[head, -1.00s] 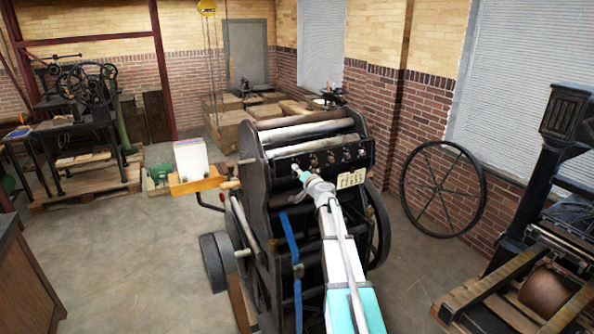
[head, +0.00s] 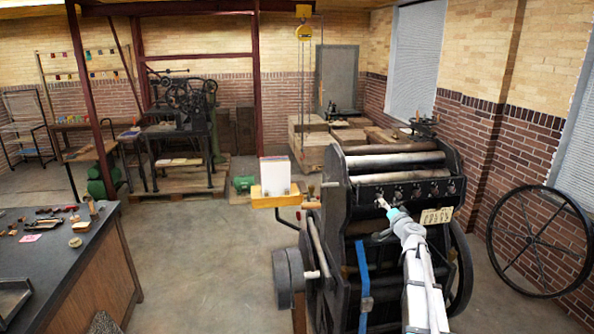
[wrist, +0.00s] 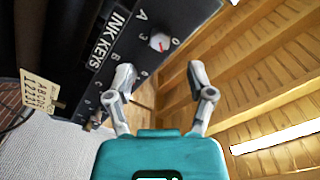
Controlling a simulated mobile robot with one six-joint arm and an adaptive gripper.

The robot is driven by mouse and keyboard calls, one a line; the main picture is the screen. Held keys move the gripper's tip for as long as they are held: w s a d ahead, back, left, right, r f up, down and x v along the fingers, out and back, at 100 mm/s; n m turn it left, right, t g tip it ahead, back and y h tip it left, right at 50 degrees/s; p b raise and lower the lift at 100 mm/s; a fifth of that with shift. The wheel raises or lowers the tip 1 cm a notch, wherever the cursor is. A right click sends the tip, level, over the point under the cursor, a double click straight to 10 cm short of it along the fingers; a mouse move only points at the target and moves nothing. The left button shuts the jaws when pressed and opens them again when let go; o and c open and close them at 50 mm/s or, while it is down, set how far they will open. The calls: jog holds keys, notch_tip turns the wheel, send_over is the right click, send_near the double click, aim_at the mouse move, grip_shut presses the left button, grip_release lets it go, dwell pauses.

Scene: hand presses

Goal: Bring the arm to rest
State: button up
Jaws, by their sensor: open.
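My arm reaches up from the lower right in the head view to the front of the black press (head: 400,262). My gripper (head: 383,204) is near the left end of its row of ink key knobs. In the wrist view my gripper (wrist: 160,77) is open, its two grey fingers apart with nothing between them. A pale knob with a red mark (wrist: 160,41), beside the letter A, shows just beyond the fingertips. I see no contact with it. The black panel lettered INK KEYS (wrist: 115,38) lies at upper left.
A black flywheel (head: 540,242) leans by the brick wall at right. A dark-topped workbench (head: 60,262) stands at left with small items on it. A yellow wooden holder (head: 274,197) juts from the press's left side. Open floor lies between bench and press.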

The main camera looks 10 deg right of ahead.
jog(key=s+a+f+n+g+y+b, duration=0.35)
jog(key=s+a+f, duration=0.35)
jog(key=a, duration=0.5)
jog(key=s+a+f+n+g+y+b, duration=0.25)
jog(key=s+a+f+n+g, duration=0.25)
jog(key=a+f, duration=0.6)
jog(key=s+a+f+g+h+b, duration=0.1)
jog(key=s+f+g+h+b, duration=0.1)
jog(key=s, duration=0.5)
jog(key=s+a+f+g+h+b, duration=0.2)
jog(key=s+f+g, duration=0.2)
jog(key=s+f, duration=0.2)
jog(key=s+a+f+n+g+h+b, duration=0.1)
jog(key=s+f+g+h+b, duration=0.1)
jog(key=s+f, duration=0.3)
jog(key=s+g+b, duration=0.1)
jog(key=s, duration=0.3)
jog(key=shift+a, duration=0.35)
